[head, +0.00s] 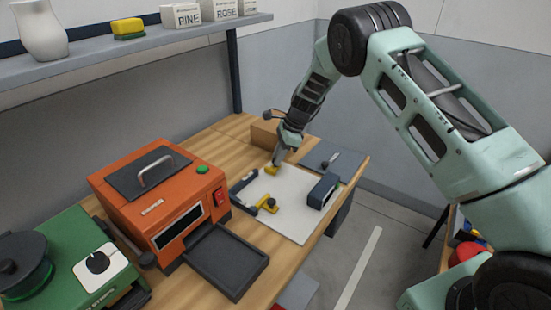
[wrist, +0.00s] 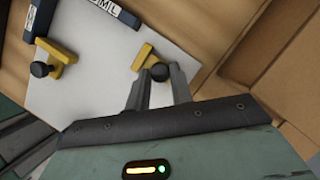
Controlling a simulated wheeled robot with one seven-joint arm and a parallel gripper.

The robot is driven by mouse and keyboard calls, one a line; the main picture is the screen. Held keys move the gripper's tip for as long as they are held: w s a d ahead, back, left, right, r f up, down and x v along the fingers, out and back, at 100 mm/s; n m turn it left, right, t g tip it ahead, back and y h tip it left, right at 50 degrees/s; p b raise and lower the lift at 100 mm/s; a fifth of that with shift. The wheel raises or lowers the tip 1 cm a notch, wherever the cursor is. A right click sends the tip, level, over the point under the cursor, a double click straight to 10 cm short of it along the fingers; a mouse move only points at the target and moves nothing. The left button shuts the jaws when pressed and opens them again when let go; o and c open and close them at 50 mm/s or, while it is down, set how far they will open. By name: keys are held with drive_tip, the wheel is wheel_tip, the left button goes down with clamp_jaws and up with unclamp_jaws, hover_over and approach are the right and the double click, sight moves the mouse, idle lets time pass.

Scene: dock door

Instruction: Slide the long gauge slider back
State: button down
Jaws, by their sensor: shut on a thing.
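Two yellow sliders with dark knobs lie on a pale board (head: 292,222). The far slider (head: 271,170) is under my gripper (head: 277,160). In the wrist view this slider (wrist: 144,54) is in front of my gripper (wrist: 158,77), whose fingers are closed around its dark knob (wrist: 160,71). The other slider (head: 268,204) lies nearer the front, apart from my gripper, and shows at the left in the wrist view (wrist: 62,50). No label on either slider can be read, so I cannot tell which is the long one.
A dark lettered bar (wrist: 108,12) borders the board. A dark block (head: 322,190) stands at its right. A cardboard box (head: 265,135) is close behind my gripper. An orange machine (head: 160,190) with a dark tray (head: 228,262) stands at left. The board's middle is clear.

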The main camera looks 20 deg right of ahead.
drive_tip(key=shift+w+d, duration=0.15)
drive_tip(key=shift+d, duration=0.05)
drive_tip(key=c, duration=1.2)
unclamp_jaws()
drive_tip(key=shift+d, duration=0.1)
drive_tip(key=b+v, duration=0.3)
drive_tip(key=v, duration=1.4)
drive_tip(key=shift+r, duration=0.25)
